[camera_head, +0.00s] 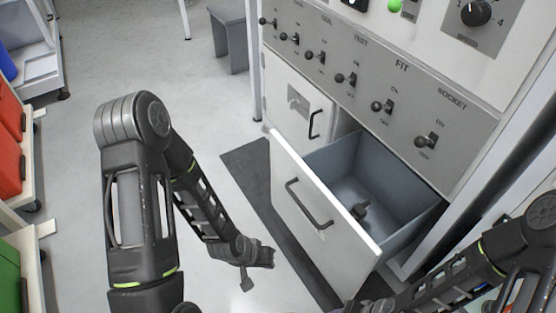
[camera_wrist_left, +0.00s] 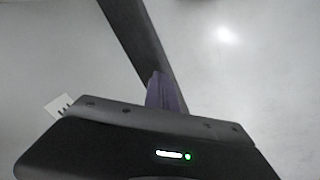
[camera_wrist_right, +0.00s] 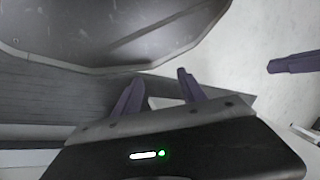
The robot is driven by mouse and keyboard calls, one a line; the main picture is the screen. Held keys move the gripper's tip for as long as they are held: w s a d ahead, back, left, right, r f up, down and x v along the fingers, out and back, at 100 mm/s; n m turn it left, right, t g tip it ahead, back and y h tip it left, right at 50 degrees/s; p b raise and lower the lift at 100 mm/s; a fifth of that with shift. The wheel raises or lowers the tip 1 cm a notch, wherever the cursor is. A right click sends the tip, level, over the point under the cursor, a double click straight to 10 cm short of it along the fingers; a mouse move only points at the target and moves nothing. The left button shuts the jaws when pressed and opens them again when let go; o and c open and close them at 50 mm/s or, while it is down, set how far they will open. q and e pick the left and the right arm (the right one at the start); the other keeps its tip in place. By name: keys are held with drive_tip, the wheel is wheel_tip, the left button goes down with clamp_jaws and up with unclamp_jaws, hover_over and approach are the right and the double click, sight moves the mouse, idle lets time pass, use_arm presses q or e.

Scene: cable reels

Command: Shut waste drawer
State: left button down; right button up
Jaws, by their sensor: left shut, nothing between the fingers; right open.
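The waste drawer (camera_head: 318,205) stands pulled out of the grey-white cabinet, with a white front and a dark bar handle (camera_head: 308,204). A small dark object (camera_head: 360,211) lies inside on its blue-grey floor. My left gripper (camera_head: 258,262) is left of the drawer front, apart from it; its purple fingers (camera_wrist_left: 166,92) are together and empty in the left wrist view. My right gripper (camera_wrist_right: 160,92) is open with nothing between its fingers in the right wrist view. In the head view, the right arm reaches in at the lower right, and its fingertips are not clear.
A closed cabinet door (camera_head: 296,103) with its own handle is beside the drawer, under a switch panel (camera_head: 365,80). A dark mat (camera_head: 262,190) lies on the floor along the cabinet. Racks with red bins (camera_head: 8,150) stand at the left. Open floor lies between.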

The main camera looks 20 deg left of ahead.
use_arm(q)
drive_tip(key=w+a+r+m+t+y+b, duration=0.1)
drive_tip(key=w+a+r+m+t, duration=0.35)
drive_tip(key=w+a+r, duration=0.35)
drive_tip(key=w+a+r+m+t, duration=0.3)
drive_tip(key=w+a+r+m, duration=0.2)
drive_tip(key=a, duration=0.5)
wheel_tip(320, 180, up, 8)
drive_tip(key=m+t+h, duration=0.2)
drive_tip(key=m+h, duration=0.1)
drive_tip(key=m, duration=0.7)
drive_tip(key=s+d+r+m+g+h, duration=0.1)
drive_tip(key=d+m+h, duration=0.3)
drive_tip(key=m, duration=0.5)
drive_tip(key=shift+s+d+r+g, duration=0.4)
drive_tip(key=shift+s+r, duration=0.3)
drive_tip(key=shift+r, duration=0.2)
